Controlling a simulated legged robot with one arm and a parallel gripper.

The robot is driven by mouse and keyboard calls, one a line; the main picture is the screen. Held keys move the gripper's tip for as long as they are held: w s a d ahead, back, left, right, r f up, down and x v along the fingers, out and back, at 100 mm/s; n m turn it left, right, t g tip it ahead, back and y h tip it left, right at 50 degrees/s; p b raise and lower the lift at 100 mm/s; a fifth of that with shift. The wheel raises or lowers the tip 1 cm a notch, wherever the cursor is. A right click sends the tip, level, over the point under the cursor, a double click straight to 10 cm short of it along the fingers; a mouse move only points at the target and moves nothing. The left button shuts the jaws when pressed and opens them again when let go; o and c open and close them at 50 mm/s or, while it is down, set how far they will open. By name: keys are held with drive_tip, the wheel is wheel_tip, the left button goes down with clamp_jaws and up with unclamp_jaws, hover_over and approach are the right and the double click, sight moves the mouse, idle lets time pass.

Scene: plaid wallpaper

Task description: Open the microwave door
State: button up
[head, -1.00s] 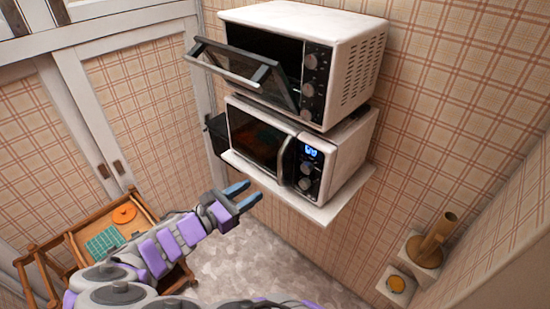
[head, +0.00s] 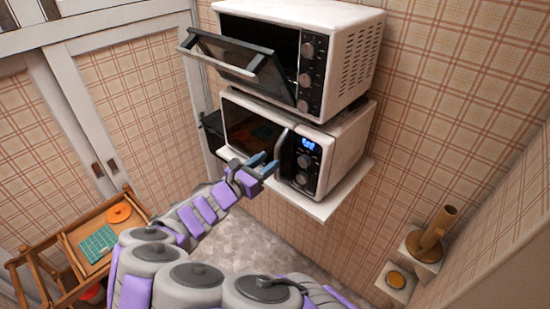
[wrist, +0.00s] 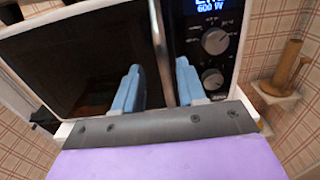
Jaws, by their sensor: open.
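The lower microwave (head: 335,150) is white with a dark glass door (head: 250,132), a lit blue display and knobs on the right. Its door looks shut. A vertical metal handle (wrist: 161,50) runs along the door's right edge. My gripper (head: 266,164) is open in front of the door, at the handle's lower part. In the wrist view its two blue fingers (wrist: 157,88) stand on either side of the handle, with a gap to each. I cannot tell how deep the handle sits between them.
A toaster oven (head: 345,50) with its door (head: 230,57) hanging open stands on top of the microwave. A white shelf (head: 325,208) bears both. A wooden cart (head: 75,250) stands at the lower left. A pepper-mill-like wooden object (head: 434,232) is at the right.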

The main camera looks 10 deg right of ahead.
sight(275, 157)
drive_tip(key=x, duration=0.5)
drive_tip(key=shift+s+d+b, duration=0.1)
drive_tip(key=shift+s+b, duration=0.1)
drive_tip(key=shift+b, duration=0.15)
drive_tip(key=shift+a, duration=0.25)
drive_tip(key=shift+c, duration=0.3)
drive_tip(key=shift+d, duration=0.15)
clamp_jaws()
